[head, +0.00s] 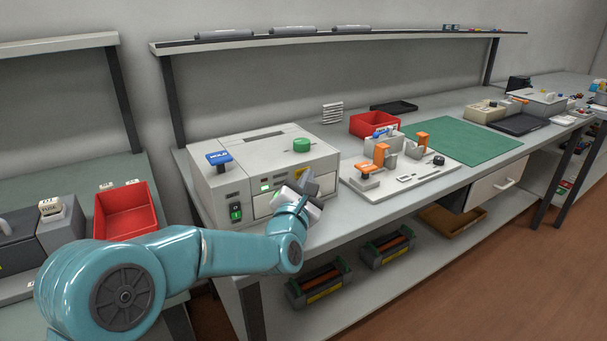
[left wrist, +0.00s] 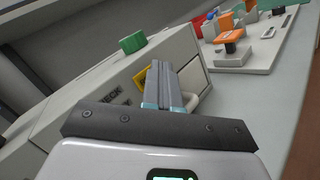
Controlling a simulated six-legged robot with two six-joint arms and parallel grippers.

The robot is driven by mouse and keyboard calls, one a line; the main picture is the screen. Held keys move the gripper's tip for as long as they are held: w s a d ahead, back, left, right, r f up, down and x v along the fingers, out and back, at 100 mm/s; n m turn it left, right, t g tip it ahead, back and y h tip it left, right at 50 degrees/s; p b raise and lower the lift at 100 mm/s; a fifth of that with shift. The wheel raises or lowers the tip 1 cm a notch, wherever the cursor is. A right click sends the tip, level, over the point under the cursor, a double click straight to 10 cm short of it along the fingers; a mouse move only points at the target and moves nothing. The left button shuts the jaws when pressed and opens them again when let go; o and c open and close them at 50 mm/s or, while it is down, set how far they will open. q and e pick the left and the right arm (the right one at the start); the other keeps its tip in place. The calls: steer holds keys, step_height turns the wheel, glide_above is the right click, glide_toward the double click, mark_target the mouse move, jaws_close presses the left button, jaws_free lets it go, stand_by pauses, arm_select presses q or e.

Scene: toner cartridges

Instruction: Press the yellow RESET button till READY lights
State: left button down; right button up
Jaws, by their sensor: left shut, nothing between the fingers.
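A pale grey machine (head: 222,180) stands on the bench with a blue handle (head: 218,158) and a green knob (head: 301,145) on top. Its front has a green rocker switch (head: 236,212) and a small lit green display (head: 266,186). My left gripper (head: 305,178) is shut and empty in front of the right part of this front. In the left wrist view its closed fingers (left wrist: 162,70) point at the front panel, with a yellow patch (left wrist: 141,78) just left of them, partly hidden. I cannot tell whether this patch is the RESET button or whether the fingers touch anything. No READY lamp is readable.
A white fixture with orange clamps (head: 400,178) stands right of the machine, near a red bin (head: 372,123) and a green mat (head: 470,140). Another red bin (head: 126,211) is on the left bench. Dark cartridges (head: 320,284) lie on the lower shelf.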

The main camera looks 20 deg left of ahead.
arm_select(q)
steer(key=shift+s+d+b, duration=0.5)
steer(key=shift+d+b, duration=0.1)
steer(key=shift+b, duration=0.05)
steer(key=s+d+b, duration=0.1)
steer(key=d, duration=0.1)
steer(key=s+d+b, duration=0.1)
steer(key=s+d, duration=0.1)
stand_by(0.4)
stand_by(0.7)
